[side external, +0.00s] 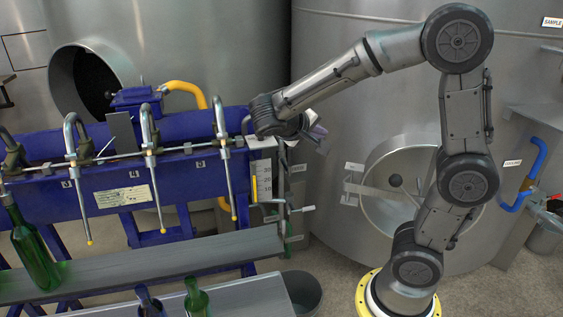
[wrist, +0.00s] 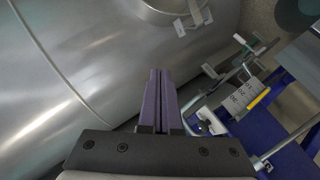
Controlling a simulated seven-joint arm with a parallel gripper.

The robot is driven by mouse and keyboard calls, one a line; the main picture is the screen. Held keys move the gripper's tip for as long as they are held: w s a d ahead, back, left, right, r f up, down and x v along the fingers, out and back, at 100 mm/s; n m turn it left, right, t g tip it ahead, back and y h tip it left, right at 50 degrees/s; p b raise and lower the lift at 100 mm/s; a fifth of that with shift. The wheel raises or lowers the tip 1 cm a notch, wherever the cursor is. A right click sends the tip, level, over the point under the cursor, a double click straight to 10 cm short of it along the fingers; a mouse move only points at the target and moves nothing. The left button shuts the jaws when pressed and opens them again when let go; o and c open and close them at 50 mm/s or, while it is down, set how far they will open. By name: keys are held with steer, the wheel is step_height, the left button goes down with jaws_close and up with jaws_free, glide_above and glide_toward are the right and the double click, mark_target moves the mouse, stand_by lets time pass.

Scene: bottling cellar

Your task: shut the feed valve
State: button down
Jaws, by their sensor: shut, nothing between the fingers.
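My gripper (side external: 318,134) is up at the right end of the blue bottling rack, beside the big tank. In the wrist view its two purple fingers (wrist: 158,76) lie together with nothing between them. Below it a thin upright pipe with small levers (side external: 295,209) stands next to a scale gauge (side external: 263,180); the pipe and levers also show in the wrist view (wrist: 242,64), right of the fingers and apart from them. No readable label marks the feed valve, so I cannot tell which lever is its handle or how it is set.
Several curved filling spouts (side external: 153,150) hang from the blue rack (side external: 105,196). Green bottles (side external: 32,250) stand near the grey shelf (side external: 170,262). A bucket (side external: 302,292) is on the floor. The tank (side external: 345,75) has a round hatch (side external: 398,187). A blue bent pipe (side external: 538,160) is far right.

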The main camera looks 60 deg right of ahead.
steer(key=w+f+n+h, duration=0.2)
steer(key=w+f+h, duration=0.15)
steer(key=w, duration=0.45)
steer(key=w+a+f+n+t+h, duration=0.1)
steer(key=w+a+f+n+t, duration=0.1)
steer(key=f, duration=0.4)
steer(key=w+a+f+n+t+h, duration=0.1)
steer(key=w+a+f+n+t, duration=0.1)
steer(key=w+f+n, duration=0.2)
step_height(320, 180, down, 4)
steer(key=shift+w+a+r+t, duration=0.15)
steer(key=shift+w+r+t, duration=0.15)
steer(key=shift+w, duration=0.2)
steer(key=d, duration=1.3)
steer(key=shift+s, duration=0.2)
